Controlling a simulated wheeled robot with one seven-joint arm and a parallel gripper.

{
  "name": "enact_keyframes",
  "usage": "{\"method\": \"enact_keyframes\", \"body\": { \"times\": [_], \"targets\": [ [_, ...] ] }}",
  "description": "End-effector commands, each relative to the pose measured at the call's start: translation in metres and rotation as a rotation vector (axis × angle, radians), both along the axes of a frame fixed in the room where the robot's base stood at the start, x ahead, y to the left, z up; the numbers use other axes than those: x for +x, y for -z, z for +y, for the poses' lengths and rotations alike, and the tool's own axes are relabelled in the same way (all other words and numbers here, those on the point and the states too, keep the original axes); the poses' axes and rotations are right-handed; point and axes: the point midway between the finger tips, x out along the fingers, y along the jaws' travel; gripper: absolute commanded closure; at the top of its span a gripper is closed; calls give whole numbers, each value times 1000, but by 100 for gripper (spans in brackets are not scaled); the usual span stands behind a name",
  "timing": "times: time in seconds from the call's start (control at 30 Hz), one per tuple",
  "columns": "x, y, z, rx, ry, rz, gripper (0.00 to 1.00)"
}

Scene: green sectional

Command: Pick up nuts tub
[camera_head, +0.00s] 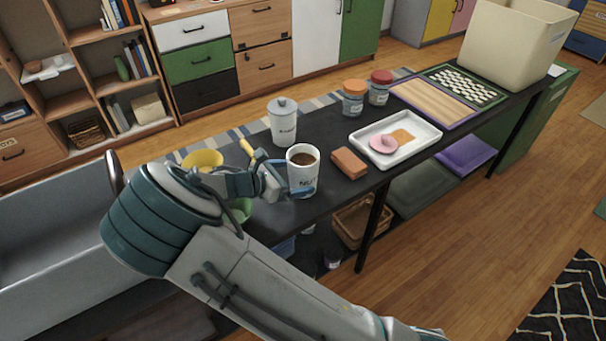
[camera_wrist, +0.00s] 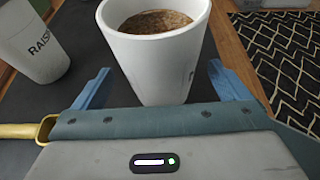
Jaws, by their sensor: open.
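The nuts tub (camera_head: 302,172) is a white, open-topped tub with brown contents and lettering that reads "NU", the rest hidden. It stands upright on the black table. In the wrist view the tub (camera_wrist: 155,60) is straight ahead, with its brown filling visible. My gripper (camera_head: 287,188) is at the tub, low on its side. In the wrist view my gripper (camera_wrist: 155,88) has its blue fingers spread, one on each side of the tub, with gaps visible between them and its wall.
A lidded white tub (camera_head: 283,122) stands behind; a white tub lettered "RAIS" (camera_wrist: 32,42) is left in the wrist view. A brown block (camera_head: 348,163) lies close on the right. A white tray (camera_head: 418,128), two jars and a yellow bowl (camera_head: 204,159) share the table.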

Motion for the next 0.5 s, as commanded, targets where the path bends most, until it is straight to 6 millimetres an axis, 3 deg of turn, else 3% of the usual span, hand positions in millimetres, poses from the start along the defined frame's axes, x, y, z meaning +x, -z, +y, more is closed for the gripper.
{"method": "enact_keyframes", "body": {
  "times": [0.2, 0.5],
  "targets": [
    [16, 9, -25, -1, 2, 0, 4],
    [19, 11, -28, 0, 1, 0, 4]
  ]
}}
